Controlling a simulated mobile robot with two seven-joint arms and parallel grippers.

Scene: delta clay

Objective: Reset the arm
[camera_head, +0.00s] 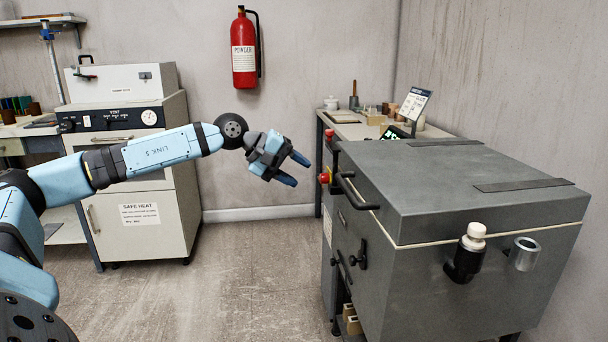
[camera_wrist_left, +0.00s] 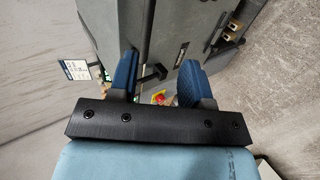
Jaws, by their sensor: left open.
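My left arm (camera_head: 160,151) reaches in from the left, stretched out in front of the pale cabinet. My left gripper (camera_head: 294,170) is open and empty at its end, in the air left of the grey lidded machine (camera_head: 470,270). In the left wrist view its two blue fingers (camera_wrist_left: 155,82) stand apart with nothing held between them. The grey machine (camera_wrist_left: 165,30) and a small red and yellow knob (camera_wrist_left: 158,97) show beyond the fingers. My right gripper is in neither view.
The grey machine with its front handle (camera_head: 357,192) fills the right side. A pale oven cabinet (camera_head: 140,205) stands behind my arm. A workbench (camera_head: 360,128) with small items is at the back. A red extinguisher (camera_head: 244,52) hangs on the wall. Floor (camera_head: 245,270) between is clear.

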